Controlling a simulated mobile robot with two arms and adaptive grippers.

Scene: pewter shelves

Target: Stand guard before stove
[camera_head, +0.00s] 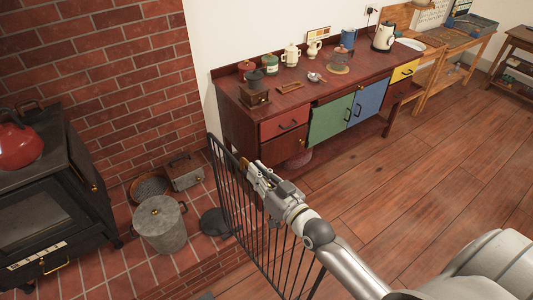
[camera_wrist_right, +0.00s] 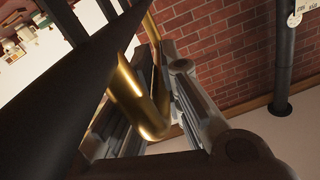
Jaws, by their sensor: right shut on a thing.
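The black stove (camera_head: 50,190) stands at the left on a tiled hearth. The guard (camera_head: 226,153) is a black panel of thin upright bars, standing near the hearth's right edge, to the right of the stove and apart from it. My right gripper (camera_head: 252,170) is at the guard's top and shut on its brass handle (camera_wrist_right: 140,95). In the right wrist view, the brass bar lies between the fingers (camera_wrist_right: 150,110) and the guard's dark rail (camera_wrist_right: 60,95) fills the left. My arm hides part of the guard. My left gripper is in no view.
A red kettle (camera_head: 18,145) sits on the stove. A lidded metal bin (camera_head: 160,226), a copper pan (camera_head: 150,188) and a metal box (camera_head: 186,174) stand on the hearth. A dark red cabinet (camera_head: 240,112) lines the back wall. The wooden floor (camera_head: 400,170) at right is clear.

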